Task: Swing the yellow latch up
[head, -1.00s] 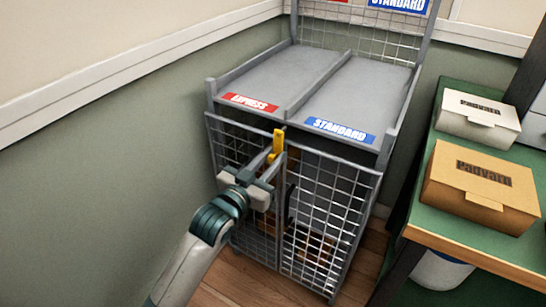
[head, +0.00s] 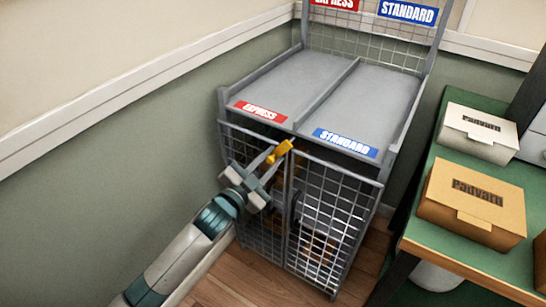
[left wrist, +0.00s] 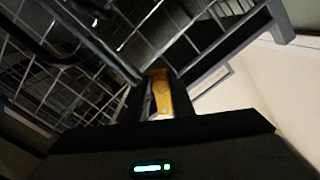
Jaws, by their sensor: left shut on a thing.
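The yellow latch (head: 281,151) is at the top of the wire cage doors, where the two doors meet below the shelf. It is tilted, its upper end leaning to the right. My left gripper (head: 272,163) is shut on the latch's lower left part. In the left wrist view the yellow latch (left wrist: 161,93) shows between the dark fingers. The cage's wire doors (head: 325,205) look shut. My right gripper is not in view.
The grey cage cart has a two-lane top shelf (head: 340,90) with a red EXPRESS label and a blue STANDARD label. A green-topped table (head: 432,195) with a white box (head: 480,130) and a tan box (head: 472,200) stands at right. A wall is close on the left.

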